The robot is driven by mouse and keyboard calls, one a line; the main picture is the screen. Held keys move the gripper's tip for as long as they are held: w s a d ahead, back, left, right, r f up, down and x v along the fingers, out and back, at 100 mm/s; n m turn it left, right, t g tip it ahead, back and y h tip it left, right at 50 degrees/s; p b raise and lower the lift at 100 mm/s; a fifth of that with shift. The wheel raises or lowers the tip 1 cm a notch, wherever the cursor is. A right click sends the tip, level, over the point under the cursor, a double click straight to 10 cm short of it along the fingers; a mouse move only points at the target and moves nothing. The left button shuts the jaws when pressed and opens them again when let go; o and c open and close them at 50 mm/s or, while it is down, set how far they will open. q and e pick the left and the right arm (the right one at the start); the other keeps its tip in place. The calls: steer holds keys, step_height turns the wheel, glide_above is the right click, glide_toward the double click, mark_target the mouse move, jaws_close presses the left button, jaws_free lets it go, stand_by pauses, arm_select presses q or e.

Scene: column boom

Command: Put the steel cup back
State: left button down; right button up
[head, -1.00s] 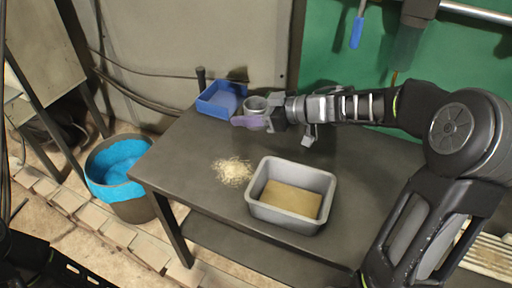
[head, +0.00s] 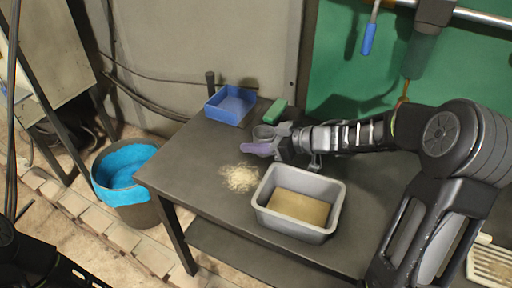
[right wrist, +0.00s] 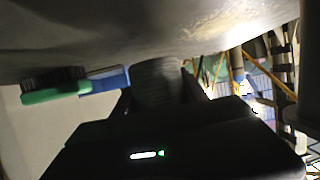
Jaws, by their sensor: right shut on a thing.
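The steel cup (head: 263,131), a small grey open vessel, is at the fingertips of my right gripper (head: 276,142) in the head view. The gripper is shut on it, over the dark table to the right of and nearer than the blue tray. A purple piece (head: 257,149) shows at the fingertips on the near side. I cannot tell if the cup touches the table. In the right wrist view a dark ribbed form (right wrist: 155,85) between the fingers looks like the cup, and the grey tabletop is close. My left gripper is not in view.
The blue tray (head: 249,100) and a green brush (head: 274,111) are at the table's back. A grey tub (head: 339,205) with a tan block (head: 298,207) and a pale shavings heap (head: 239,178) are nearer. A blue-lined bin (head: 145,213) stands left of the table (head: 200,150).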

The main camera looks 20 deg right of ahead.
steer(key=shift+f, duration=1.3)
steer(key=o, duration=1.4)
steer(key=shift+f, duration=0.15)
steer(key=shift+s+d+r, duration=0.15)
steer(key=shift+d+r, duration=0.05)
steer(key=shift+r, duration=0.05)
steer(key=v, duration=1.1)
steer(key=shift+s+d+p, duration=0.1)
steer(key=shift+s+p, duration=0.15)
steer(key=shift+p, duration=0.05)
